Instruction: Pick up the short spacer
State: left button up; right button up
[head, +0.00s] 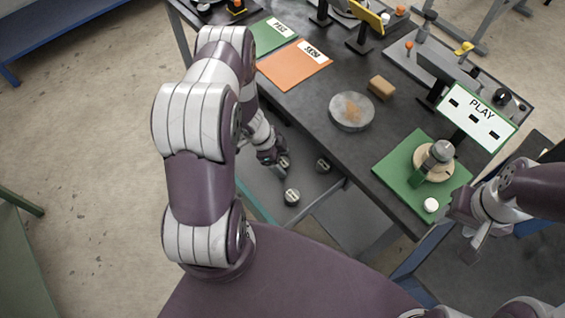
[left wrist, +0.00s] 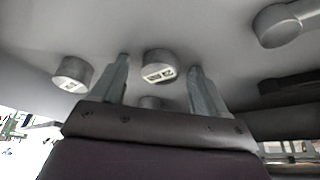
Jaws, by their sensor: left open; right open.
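Several grey cylindrical spacers with pale labels lie in the grey tray (head: 262,187) below the table edge. One spacer (head: 292,197) is nearest, one (head: 322,165) is to the right, and one is beside my left gripper (head: 278,157). In the left wrist view, a labelled spacer (left wrist: 160,67) appears between the open fingers of my left gripper (left wrist: 158,82), not held. Another spacer (left wrist: 72,74) is to the left, and one is partly hidden below. The labels are too small to read, so I cannot tell which is short. My right gripper (head: 472,238) is open and empty at the right.
On the dark table (head: 315,140) are a round dish (head: 352,111), a tan block (head: 381,87), an orange sheet (head: 290,70) and a green mat (head: 393,165) with a fixture. A PLAY sign (head: 480,117) stands behind the mat. The tray's walls are near my left gripper.

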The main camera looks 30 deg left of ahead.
pick_arm(q)
jog(key=c, duration=1.2)
jog(key=shift+r, duration=0.1)
